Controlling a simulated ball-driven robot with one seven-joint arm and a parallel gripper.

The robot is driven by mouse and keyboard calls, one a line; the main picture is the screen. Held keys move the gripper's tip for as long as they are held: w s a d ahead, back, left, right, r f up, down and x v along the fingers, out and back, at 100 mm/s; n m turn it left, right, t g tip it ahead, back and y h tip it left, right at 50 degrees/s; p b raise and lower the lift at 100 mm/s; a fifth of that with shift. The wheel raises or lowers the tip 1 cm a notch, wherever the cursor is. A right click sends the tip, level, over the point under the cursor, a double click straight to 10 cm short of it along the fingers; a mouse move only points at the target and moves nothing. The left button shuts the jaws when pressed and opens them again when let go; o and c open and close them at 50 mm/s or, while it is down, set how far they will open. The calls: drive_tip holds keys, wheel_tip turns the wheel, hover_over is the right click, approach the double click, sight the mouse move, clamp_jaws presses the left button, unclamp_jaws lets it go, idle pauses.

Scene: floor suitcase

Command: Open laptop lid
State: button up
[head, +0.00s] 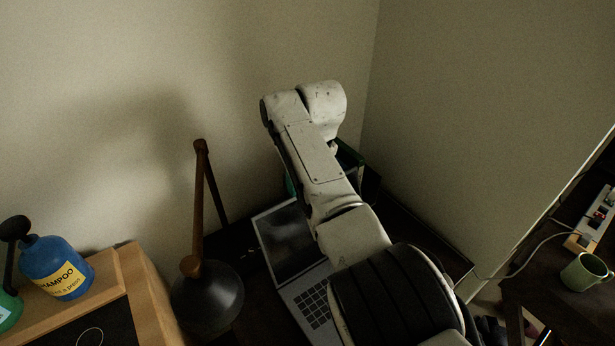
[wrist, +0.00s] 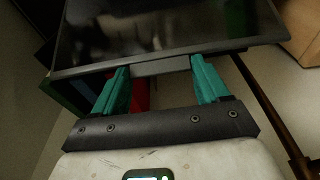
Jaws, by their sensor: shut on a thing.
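The laptop (head: 315,303) stands open on a dark surface, keyboard partly visible. Its lid (head: 286,240) is raised, with the dark screen facing the room; my arm covers the right part of the laptop. In the wrist view the dark screen (wrist: 165,25) fills the top, with its black edge toward me. My gripper (wrist: 160,68) has two green fingers at that edge, some way apart, and is shut on the lid. A grey strip shows between the fingertips.
A blue shampoo bottle (head: 58,268) is on a wooden unit at left. A green mug (head: 585,272) and a power strip (head: 597,215) are at right. Walls close in behind.

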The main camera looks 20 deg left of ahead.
drive_tip(key=shift+w+a+r, duration=0.15)
drive_tip(key=shift+a+r, duration=0.05)
drive_tip(key=o, duration=1.5)
drive_tip(key=shift+d+f, duration=0.1)
wheel_tip(320, 180, up, 11)
drive_tip(key=s+d+b, duration=0.1)
drive_tip(key=shift+s+d+f, duration=0.2)
drive_tip(key=shift+d, duration=0.1)
